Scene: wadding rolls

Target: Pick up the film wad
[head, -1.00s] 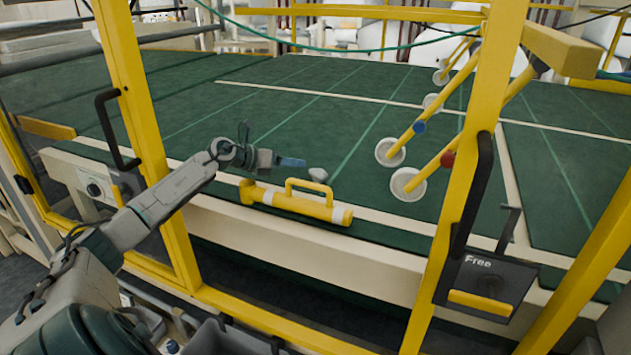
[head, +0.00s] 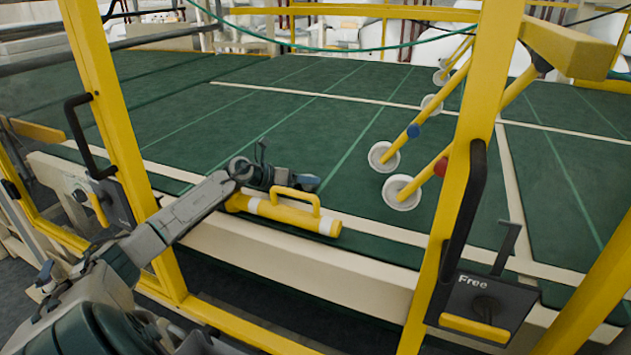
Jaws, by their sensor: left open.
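The film wad (head: 311,183) is a small grey lump on the green bed, just behind the handle of a yellow tube-shaped tool. My left gripper (head: 293,180) reaches in from the left over the bed, low behind the yellow tool, with its tips at the wad. Its jaws are open. The gripper hides part of the wad, and I cannot tell whether they touch or whether the wad lies between the fingers. My right gripper is not in view.
Yellow frame posts (head: 125,140) stand on both sides of my reach. Yellow rods with white discs (head: 402,191) stand to the right. A black "Free" panel (head: 487,300) is at right. The bed behind is clear.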

